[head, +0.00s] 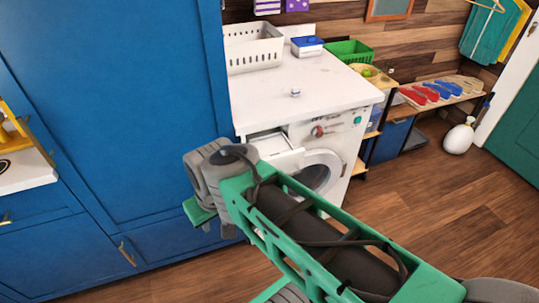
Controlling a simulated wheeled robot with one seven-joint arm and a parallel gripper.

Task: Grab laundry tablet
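A small white and bluish piece (295,92), which looks like the laundry tablet, lies alone near the middle of the white washing machine's top (333,90). It is too small to make out in detail. My green and grey arm crosses the lower middle of the head view, with a grey joint in front of the machine's left front corner. My gripper does not show, so its fingers and anything in them are hidden. The machine's detergent drawer (269,143) seems to be pulled out, partly behind my arm. The round door (318,172) is partly covered by my arm.
A white basket (252,50), a blue-lidded box (307,46) and a green basket (350,50) stand at the back of the top. A tall blue cabinet (115,100) rises on the left. A bench with shoes (437,92) and a white bottle (459,137) are right. Wooden floor (450,210) is open right.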

